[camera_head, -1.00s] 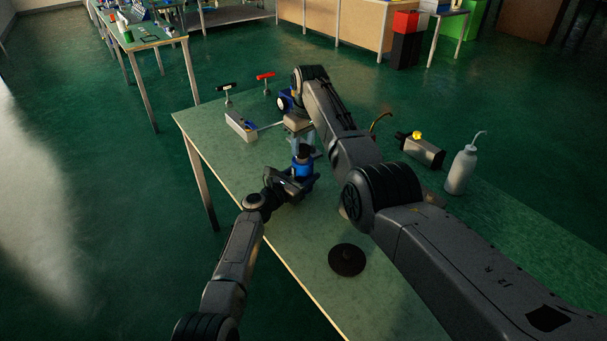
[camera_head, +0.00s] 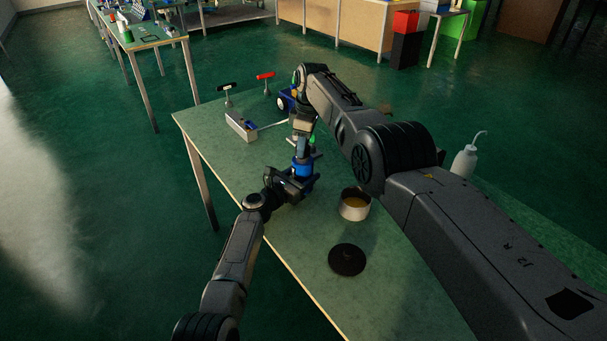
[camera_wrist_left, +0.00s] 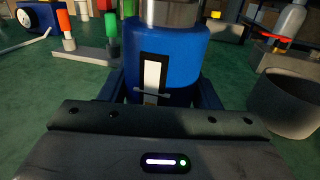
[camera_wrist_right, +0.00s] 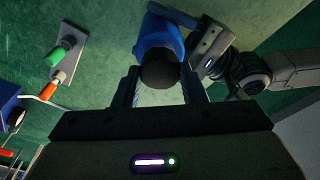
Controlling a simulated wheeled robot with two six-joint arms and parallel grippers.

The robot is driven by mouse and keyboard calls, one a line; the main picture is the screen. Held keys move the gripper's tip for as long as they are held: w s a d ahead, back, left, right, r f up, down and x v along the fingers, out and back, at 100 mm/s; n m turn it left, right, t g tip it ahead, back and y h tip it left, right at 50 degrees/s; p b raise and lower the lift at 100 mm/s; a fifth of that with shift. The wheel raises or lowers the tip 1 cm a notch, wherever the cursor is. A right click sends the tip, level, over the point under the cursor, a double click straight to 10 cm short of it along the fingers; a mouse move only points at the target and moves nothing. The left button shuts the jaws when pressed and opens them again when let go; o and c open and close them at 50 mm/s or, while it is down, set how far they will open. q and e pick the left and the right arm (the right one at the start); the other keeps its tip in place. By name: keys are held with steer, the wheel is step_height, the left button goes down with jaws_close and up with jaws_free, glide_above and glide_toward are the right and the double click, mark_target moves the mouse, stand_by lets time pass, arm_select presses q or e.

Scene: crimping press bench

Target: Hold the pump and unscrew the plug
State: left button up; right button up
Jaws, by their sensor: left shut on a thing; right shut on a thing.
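The pump (camera_head: 303,169) is a blue cylinder standing upright near the bench's left edge. My left gripper (camera_head: 295,182) is shut around its body from the front. In the left wrist view the blue body (camera_wrist_left: 180,50) fills the space between the fingers, with a silvery neck above it. My right gripper (camera_head: 303,146) reaches down from above and is shut on the plug at the pump's top. In the right wrist view the dark round plug (camera_wrist_right: 160,72) sits between the fingertips. In the head view the gripper mostly hides the plug.
A pot (camera_head: 355,205) and a black round lid (camera_head: 347,260) are right of and in front of the pump. A white bottle (camera_head: 464,161) stands behind my right arm.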

steer(key=shift+d+f, duration=0.1)
steer(key=shift+f, duration=0.15)
steer(key=o, duration=1)
steer(key=shift+c, duration=0.2)
steer(key=shift+o, duration=1.1)
steer(key=shift+r, duration=0.1)
steer(key=m, duration=0.4)
steer(key=shift+s, duration=0.1)
steer(key=m, duration=0.5)
steer(key=shift+t+h, duration=0.3)
steer(key=shift+t, duration=0.1)
